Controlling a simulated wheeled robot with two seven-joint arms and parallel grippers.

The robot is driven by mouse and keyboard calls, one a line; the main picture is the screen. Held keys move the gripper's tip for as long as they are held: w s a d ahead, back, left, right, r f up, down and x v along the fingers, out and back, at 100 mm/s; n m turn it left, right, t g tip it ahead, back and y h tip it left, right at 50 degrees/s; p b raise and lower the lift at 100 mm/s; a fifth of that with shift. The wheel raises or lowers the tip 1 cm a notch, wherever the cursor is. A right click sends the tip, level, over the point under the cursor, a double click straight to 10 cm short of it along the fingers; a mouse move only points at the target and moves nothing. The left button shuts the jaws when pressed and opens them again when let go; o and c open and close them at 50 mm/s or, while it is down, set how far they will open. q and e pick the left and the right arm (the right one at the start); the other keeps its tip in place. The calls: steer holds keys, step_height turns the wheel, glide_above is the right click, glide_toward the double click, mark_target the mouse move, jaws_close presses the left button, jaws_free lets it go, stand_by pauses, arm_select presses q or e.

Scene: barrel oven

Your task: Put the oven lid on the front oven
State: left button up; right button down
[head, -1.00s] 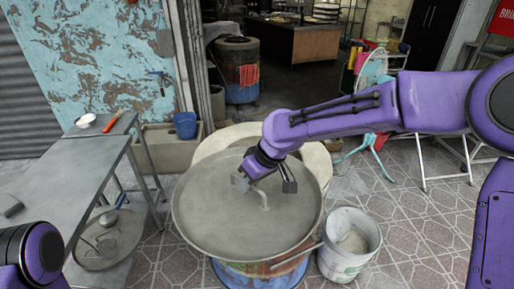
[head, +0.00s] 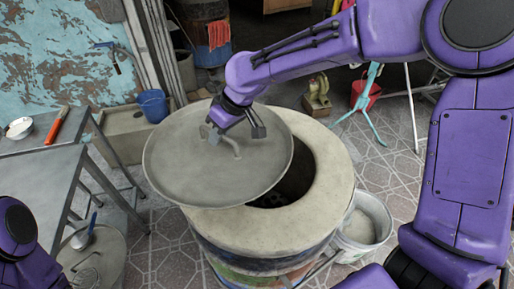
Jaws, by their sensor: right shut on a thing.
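The oven lid (head: 190,165) is a wide round grey metal disc with a bent bar handle (head: 236,147). My right gripper (head: 236,130) is shut on that handle from above. The front oven (head: 325,190) is a barrel with a thick pale rim and a round dark opening (head: 292,182). The lid is over the left and back part of the oven top and overhangs it to the left. The right part of the opening shows uncovered. I cannot tell whether the lid touches the rim. Part of my left arm shows at the lower left; its gripper is out of view.
A grey metal table (head: 40,165) stands at the left, with a round disc (head: 105,268) low beside it. A white bucket (head: 365,225) stands right of the oven. A blue bucket (head: 153,104) is behind, and another barrel (head: 205,45) stands farther back.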

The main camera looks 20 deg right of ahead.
mark_target(242, 137)
steer(key=shift+w, duration=0.35)
steer(key=d, duration=0.2)
steer(key=d+f+p, duration=0.1)
steer(key=d, duration=0.2)
steer(key=d+f+p, duration=0.1)
steer(key=d, duration=0.1)
steer(key=shift+s+d+f, duration=0.15)
steer(key=shift+d+f, duration=0.05)
steer(key=shift+f, duration=0.05)
steer(key=d+f, duration=0.1)
steer(key=f, duration=0.1)
steer(key=d+f, duration=0.2)
steer(key=d+f+p, duration=0.1)
steer(key=d+f, duration=0.1)
steer(key=shift+w+d, duration=0.25)
steer(key=shift+w, duration=0.05)
arm_select(q)
steer(key=r+p, duration=0.1)
steer(key=r, duration=0.3)
steer(key=shift+w+r, duration=0.15)
steer(key=shift+w, duration=0.05)
arm_select(e)
steer(key=f, duration=0.2)
steer(key=d+f, duration=0.1)
steer(key=f, duration=0.1)
steer(key=shift+f, duration=0.15)
steer(key=c, duration=1.1)
jaws_free()
steer(key=shift+s, duration=0.1)
